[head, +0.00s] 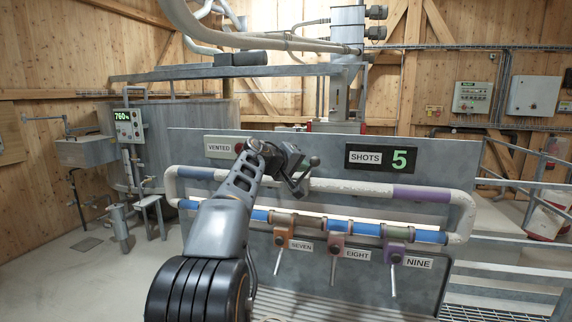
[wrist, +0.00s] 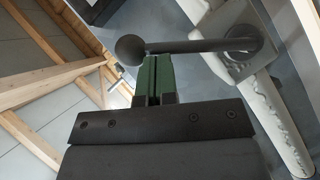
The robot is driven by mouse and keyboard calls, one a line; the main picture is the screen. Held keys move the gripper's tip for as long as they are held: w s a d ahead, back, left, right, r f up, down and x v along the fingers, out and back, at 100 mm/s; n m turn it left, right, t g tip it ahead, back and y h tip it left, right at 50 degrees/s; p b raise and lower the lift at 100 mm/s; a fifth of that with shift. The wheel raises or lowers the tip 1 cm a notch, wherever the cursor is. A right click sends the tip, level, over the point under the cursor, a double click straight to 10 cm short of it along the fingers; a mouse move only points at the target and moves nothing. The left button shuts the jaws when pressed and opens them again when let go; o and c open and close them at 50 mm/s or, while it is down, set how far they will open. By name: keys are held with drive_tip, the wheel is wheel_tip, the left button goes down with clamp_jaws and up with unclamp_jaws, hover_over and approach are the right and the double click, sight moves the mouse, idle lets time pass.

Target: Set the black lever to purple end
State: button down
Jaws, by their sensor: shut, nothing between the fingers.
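The black lever (head: 306,168) has a ball knob and sits on the upper white pipe of the grey panel, left of the pipe's middle. In the wrist view its rod (wrist: 190,46) runs from a round hub at right to the knob at left. The purple end (head: 420,193) of this pipe is at right; a blue band (head: 196,173) is at left. My gripper (head: 298,188) is at the lever, partly hidden by my arm. In the wrist view its green fingertips (wrist: 152,70) are shut and empty, right beside the rod near the knob; I cannot tell whether they touch.
A lower pipe carries valves labelled SEVEN (head: 281,240), EIGHT (head: 337,244) and NINE (head: 395,249), with handles hanging down. A SHOTS display (head: 381,158) reads 5, and a VENTED sign (head: 219,148) is at left. The upper pipe between lever and purple end looks clear.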

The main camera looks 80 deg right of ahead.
drive_tip(key=shift+s+a, duration=0.1)
drive_tip(key=shift+s, duration=0.05)
idle(0.6)
drive_tip(key=w+d+r+b+v, duration=0.1)
drive_tip(key=d+v, duration=0.1)
drive_tip(key=v, duration=1.1)
drive_tip(key=shift+w+r, duration=0.25)
drive_tip(key=shift+r, duration=0.15)
drive_tip(key=shift+w, duration=0.1)
